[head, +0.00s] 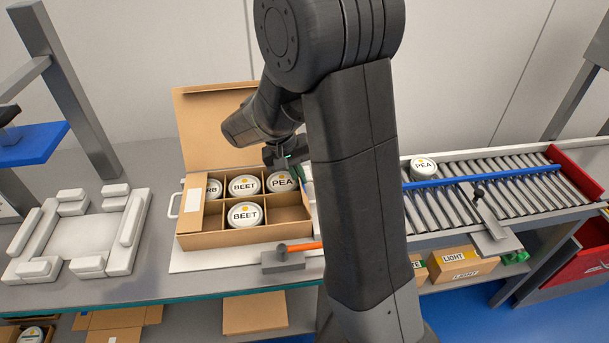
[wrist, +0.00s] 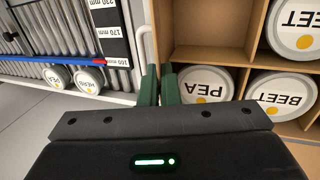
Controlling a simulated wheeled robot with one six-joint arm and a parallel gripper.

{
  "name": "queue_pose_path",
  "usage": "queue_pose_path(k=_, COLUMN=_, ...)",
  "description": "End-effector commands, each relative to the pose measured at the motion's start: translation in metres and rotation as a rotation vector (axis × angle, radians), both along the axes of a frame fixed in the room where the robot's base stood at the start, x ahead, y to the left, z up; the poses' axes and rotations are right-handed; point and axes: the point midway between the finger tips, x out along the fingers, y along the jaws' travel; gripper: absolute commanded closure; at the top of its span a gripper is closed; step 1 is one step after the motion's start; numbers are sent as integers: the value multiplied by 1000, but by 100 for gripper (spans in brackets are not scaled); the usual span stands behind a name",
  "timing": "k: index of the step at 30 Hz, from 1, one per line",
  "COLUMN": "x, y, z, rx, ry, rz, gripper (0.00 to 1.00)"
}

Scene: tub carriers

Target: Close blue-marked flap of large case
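The large case (head: 245,240) is an open brown cardboard box with dividers, holding several white tubs. Its tall back flap (head: 215,120) stands up. A side flap (head: 192,210) with a white label lies over its left end. My gripper (head: 283,155) is over the back right of the case, near the PEA tub (head: 280,182).
An orange-handled tool (head: 300,247) is in front of the case. A white fixture (head: 80,235) stands to the left.

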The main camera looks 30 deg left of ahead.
Motion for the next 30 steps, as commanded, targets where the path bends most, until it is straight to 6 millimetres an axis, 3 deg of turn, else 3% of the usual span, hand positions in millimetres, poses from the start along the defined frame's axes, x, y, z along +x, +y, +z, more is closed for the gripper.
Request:
queue_pose_path(k=18, x=-16, y=20, z=-20, rx=-416, ry=-351, rz=2, gripper=100)
queue_pose_path(k=30, x=-19, y=23, z=-25, rx=-548, ry=-462, rz=-1, gripper=100)
